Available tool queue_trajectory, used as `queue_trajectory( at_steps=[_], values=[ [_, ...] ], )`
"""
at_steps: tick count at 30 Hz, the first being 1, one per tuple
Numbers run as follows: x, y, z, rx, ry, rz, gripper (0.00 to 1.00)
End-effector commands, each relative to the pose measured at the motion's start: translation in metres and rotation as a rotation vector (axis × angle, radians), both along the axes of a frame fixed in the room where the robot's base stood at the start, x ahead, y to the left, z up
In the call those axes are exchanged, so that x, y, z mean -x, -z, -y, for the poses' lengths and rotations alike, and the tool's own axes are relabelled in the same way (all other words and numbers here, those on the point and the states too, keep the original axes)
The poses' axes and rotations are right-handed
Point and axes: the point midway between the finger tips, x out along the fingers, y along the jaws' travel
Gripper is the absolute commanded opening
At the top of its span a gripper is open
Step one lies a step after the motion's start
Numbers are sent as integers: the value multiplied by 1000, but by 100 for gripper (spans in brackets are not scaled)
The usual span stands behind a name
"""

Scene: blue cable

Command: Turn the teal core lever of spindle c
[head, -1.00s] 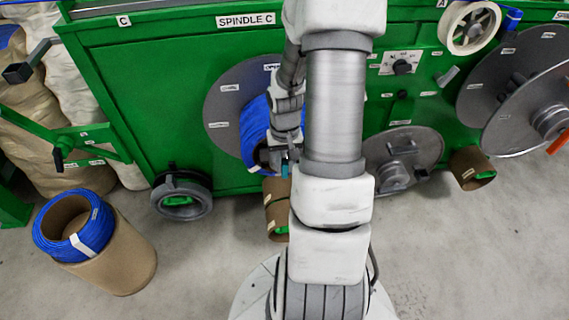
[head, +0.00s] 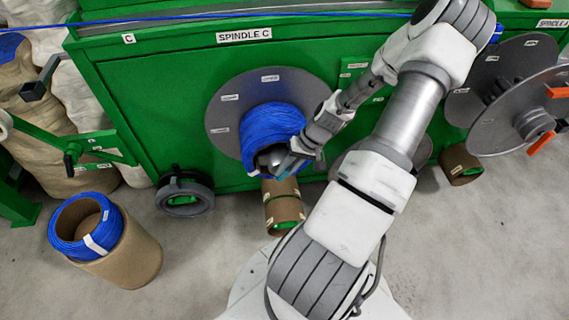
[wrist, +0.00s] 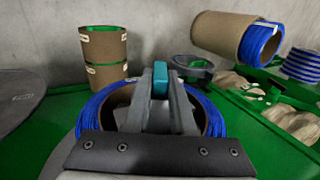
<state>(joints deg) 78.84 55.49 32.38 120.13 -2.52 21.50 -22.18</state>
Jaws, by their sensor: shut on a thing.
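Spindle C has a grey disc (head: 228,107) under its sign, with a blue cable coil (head: 268,127) on the front of it. The teal core lever (wrist: 160,86) shows in the wrist view between my fingertips, in front of the coil's brown core. In the head view the lever (head: 286,165) is a small slanted teal piece at the coil's lower right, partly hidden by my gripper. My gripper (head: 296,152) is shut on the lever. In the wrist view both fingers (wrist: 160,80) press against its sides. The blue coil (wrist: 92,112) surrounds the core there.
Brown cardboard tubes (head: 282,203) stand on the floor just below the coil. A tube with a blue coil (head: 115,250) stands at lower left. A grey ring (head: 184,193) sits by the green cabinet (head: 150,110). Other grey discs (head: 510,110) project at right.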

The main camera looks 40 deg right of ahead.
Motion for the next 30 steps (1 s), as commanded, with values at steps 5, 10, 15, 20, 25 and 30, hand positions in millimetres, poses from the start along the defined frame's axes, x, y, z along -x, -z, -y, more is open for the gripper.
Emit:
queue_trajectory(
  at_steps=[5,10,15,20,25,30],
  values=[
    [2,1,4,-125,10,76,0],
    [3,6,7,-258,8,160,0],
    [4,12,10,-392,6,244,0],
    [6,17,11,-522,4,323,0],
    [6,22,12,-652,2,403,0],
    [7,24,13,-761,2,470,0]
  ],
)
